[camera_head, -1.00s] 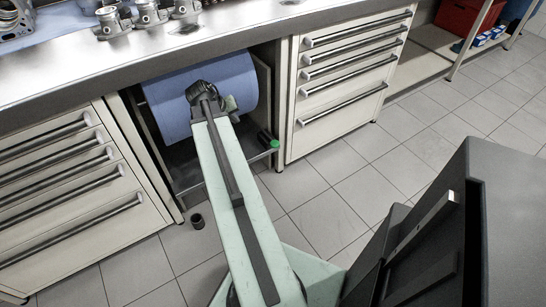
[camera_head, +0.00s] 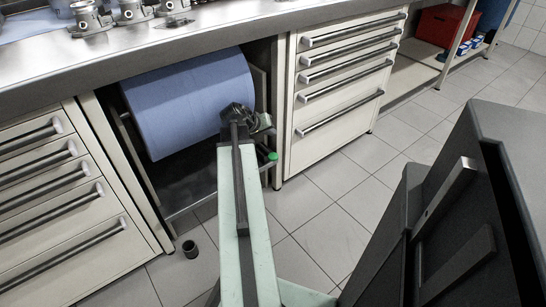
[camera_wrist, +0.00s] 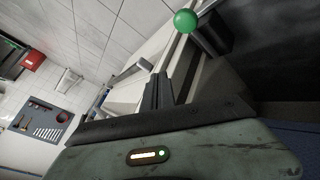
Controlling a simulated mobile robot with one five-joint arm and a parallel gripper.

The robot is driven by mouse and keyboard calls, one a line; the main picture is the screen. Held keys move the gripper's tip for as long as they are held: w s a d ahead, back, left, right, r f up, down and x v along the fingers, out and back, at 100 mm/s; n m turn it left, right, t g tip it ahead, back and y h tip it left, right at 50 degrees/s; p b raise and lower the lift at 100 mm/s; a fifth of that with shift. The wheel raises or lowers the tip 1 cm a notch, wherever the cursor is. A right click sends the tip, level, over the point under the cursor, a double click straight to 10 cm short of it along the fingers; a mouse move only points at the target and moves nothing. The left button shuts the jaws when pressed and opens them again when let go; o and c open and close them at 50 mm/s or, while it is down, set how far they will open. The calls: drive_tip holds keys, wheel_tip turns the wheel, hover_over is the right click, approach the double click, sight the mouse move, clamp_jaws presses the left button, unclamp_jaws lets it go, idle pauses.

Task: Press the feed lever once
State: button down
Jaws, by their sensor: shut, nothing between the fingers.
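The feed lever has a green round knob (camera_head: 272,156) at the right front corner of the paper roll bay, under the bench. The knob also shows near the top of the wrist view (camera_wrist: 186,21), at the end of a dark bar. My gripper (camera_head: 264,121) is just above the knob in the head view, near the right end of the blue paper roll (camera_head: 190,100). In the wrist view my fingers (camera_wrist: 159,80) are together and empty, with a visible gap to the knob. My wrist partly hides the fingertips in the head view.
Drawer cabinets stand left (camera_head: 60,190) and right (camera_head: 340,90) of the bay. A small dark cup (camera_head: 190,249) stands on the tiled floor. Metal engine parts (camera_head: 130,12) lie on the bench above. A red crate (camera_head: 440,25) sits on a far shelf.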

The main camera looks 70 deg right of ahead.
sight(272, 156)
wheel_tip(272, 156, down, 9)
drive_tip(key=b, duration=0.8)
drive_tip(key=shift+s+b, duration=0.15)
drive_tip(key=shift+b, duration=0.15)
drive_tip(key=shift+r, duration=0.1)
idle(1.1)
drive_tip(key=shift+f+b, duration=0.45)
drive_tip(key=shift+f+b, duration=1.5)
idle(1.3)
drive_tip(key=shift+r, duration=0.1)
idle(0.4)
drive_tip(key=shift+r+p, duration=1.85)
drive_tip(key=shift+p, duration=0.1)
